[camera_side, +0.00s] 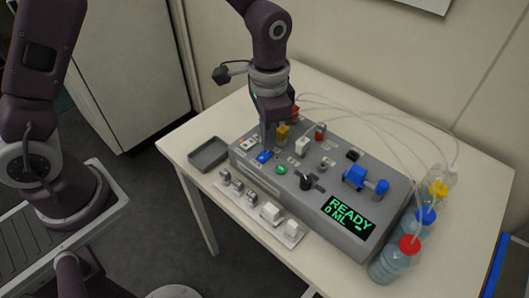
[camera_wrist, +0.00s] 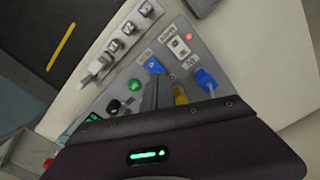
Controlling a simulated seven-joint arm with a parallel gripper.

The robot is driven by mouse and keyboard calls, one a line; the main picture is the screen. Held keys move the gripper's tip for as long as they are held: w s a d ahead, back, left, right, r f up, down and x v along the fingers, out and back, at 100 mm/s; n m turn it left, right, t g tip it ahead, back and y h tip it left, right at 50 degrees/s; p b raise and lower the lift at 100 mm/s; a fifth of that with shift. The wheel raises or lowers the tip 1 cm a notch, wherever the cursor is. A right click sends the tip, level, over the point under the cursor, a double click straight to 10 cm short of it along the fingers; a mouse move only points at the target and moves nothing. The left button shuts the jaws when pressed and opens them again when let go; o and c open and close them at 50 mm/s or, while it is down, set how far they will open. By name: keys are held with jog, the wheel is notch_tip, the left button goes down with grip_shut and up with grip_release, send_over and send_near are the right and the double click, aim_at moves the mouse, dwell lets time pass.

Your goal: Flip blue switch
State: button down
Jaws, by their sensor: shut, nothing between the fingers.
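The blue switch (camera_side: 264,157) sits near the left end of the grey control box (camera_side: 334,181). It also shows in the wrist view (camera_wrist: 154,66), close beyond my fingertips. My gripper (camera_side: 267,149) points down at the switch, with its fingers shut and empty. In the wrist view the fingers (camera_wrist: 155,80) end right by the switch's lower edge. I cannot tell whether they touch it. The switch's exact tilt is too small to read.
A green button (camera_side: 281,169), a yellow part (camera_side: 282,132) and a white switch (camera_side: 302,145) are close to my fingers. A blue plug (camera_wrist: 205,78) also stands nearby. A grey tray (camera_side: 208,154) is left of the box; capped bottles (camera_side: 398,259) stand to the right.

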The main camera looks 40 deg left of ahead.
aim_at(268, 152)
jog(key=shift+f, duration=0.9)
dwell(0.3)
notch_tip(268, 152, up, 6)
jog(key=shift+f, duration=0.15)
jog(key=shift+r, duration=0.65)
jog(key=s+a+r+n+t, duration=0.2)
jog(key=s+a+r, duration=0.45)
jog(key=r, duration=0.35)
jog(key=s+a+r+n+t, duration=0.1)
jog(key=s+a+n, duration=0.1)
jog(key=s, duration=0.5)
jog(key=s+a+r+n+t, duration=0.1)
jog(key=s+a+n+t, duration=0.1)
jog(key=s, duration=0.5)
jog(key=shift+r+t, duration=0.3)
